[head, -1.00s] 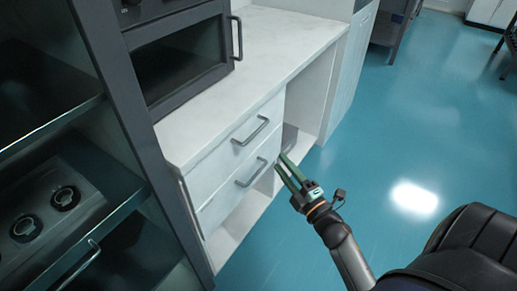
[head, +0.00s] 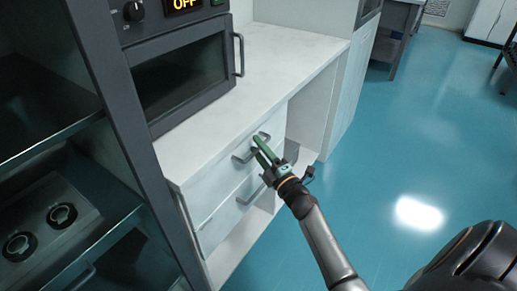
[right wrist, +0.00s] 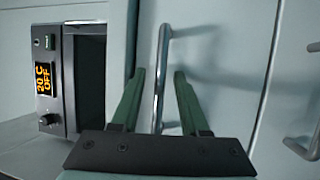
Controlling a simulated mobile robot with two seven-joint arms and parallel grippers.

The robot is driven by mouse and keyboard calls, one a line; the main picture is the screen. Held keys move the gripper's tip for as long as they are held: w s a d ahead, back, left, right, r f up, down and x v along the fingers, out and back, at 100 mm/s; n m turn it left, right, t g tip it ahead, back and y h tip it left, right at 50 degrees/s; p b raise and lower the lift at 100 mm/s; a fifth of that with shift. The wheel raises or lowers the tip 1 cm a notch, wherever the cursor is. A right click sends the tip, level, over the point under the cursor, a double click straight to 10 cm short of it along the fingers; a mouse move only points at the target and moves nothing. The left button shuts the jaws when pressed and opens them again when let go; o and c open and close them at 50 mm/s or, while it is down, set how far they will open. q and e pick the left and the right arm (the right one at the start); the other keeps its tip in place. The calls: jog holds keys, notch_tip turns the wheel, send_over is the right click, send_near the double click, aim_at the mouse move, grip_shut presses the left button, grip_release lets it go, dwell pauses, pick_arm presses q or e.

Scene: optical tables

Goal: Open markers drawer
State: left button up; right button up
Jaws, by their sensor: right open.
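Two closed white drawers sit under the white counter; no label tells which one is for markers. The upper drawer (head: 212,182) has a grey bar handle (head: 239,157), and the lower drawer (head: 218,223) has a similar handle (head: 246,194). My right gripper (head: 259,143) is at the upper handle and partly hides it. In the right wrist view, the upper handle (right wrist: 161,75) lies between the two open green fingers (right wrist: 156,88), which are not shut on it. The lower handle (right wrist: 306,145) shows at the right edge. My left gripper is not in view.
A dark oven (head: 185,78) with a display reading OFF stands on the counter (head: 270,65). Dark shelving (head: 120,100) stands close at the left. Open blue floor (head: 420,130) lies to the right of the cabinet.

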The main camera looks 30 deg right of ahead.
grip_shut()
dwell(0.4)
dwell(1.1)
